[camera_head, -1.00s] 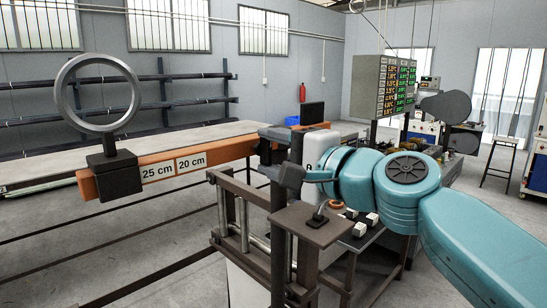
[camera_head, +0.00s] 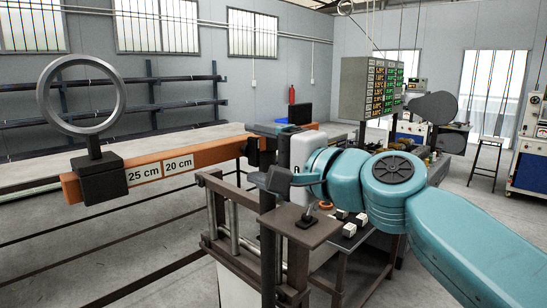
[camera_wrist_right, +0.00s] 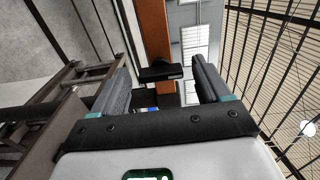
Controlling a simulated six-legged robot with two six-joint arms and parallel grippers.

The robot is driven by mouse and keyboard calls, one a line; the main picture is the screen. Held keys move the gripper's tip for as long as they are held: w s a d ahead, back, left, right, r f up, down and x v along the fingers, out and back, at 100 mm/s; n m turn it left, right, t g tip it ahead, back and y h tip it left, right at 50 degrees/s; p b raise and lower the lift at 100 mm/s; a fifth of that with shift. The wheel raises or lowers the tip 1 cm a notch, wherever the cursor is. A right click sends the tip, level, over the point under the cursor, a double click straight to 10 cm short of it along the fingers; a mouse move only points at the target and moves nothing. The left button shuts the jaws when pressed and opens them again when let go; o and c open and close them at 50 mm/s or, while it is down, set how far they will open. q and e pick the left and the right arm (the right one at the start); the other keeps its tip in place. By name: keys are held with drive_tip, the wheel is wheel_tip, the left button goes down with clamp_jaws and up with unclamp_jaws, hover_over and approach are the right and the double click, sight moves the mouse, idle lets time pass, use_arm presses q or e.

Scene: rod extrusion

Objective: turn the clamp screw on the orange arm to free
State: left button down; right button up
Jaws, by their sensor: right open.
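The orange arm (camera_head: 150,172) carries "25 cm" and "20 cm" labels and reaches left, with a black block (camera_head: 100,180) and grey ring (camera_head: 80,95) on its end. It also shows in the right wrist view (camera_wrist_right: 153,28). A dark piece (camera_wrist_right: 160,73) crosses the orange arm there, lying between and beyond the fingertips; it may be the clamp screw, but I cannot be sure. My right gripper (camera_head: 262,155) is by the right end of the orange arm. Its fingers are apart, with nothing gripped between them (camera_wrist_right: 162,75). My left gripper is not in view.
A brown metal stand (camera_head: 215,215) with a small plate (camera_head: 303,226) and lever stands below my right gripper. A display board (camera_head: 373,88) hangs behind. A long table lies behind the orange arm.

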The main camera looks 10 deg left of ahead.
drive_tip(key=shift+s+d, duration=0.2)
drive_tip(key=shift+d, duration=0.15)
drive_tip(key=b+v, duration=0.4)
drive_tip(key=v, duration=1.1)
drive_tip(key=shift+s+d, duration=0.15)
drive_tip(key=shift+s, duration=0.05)
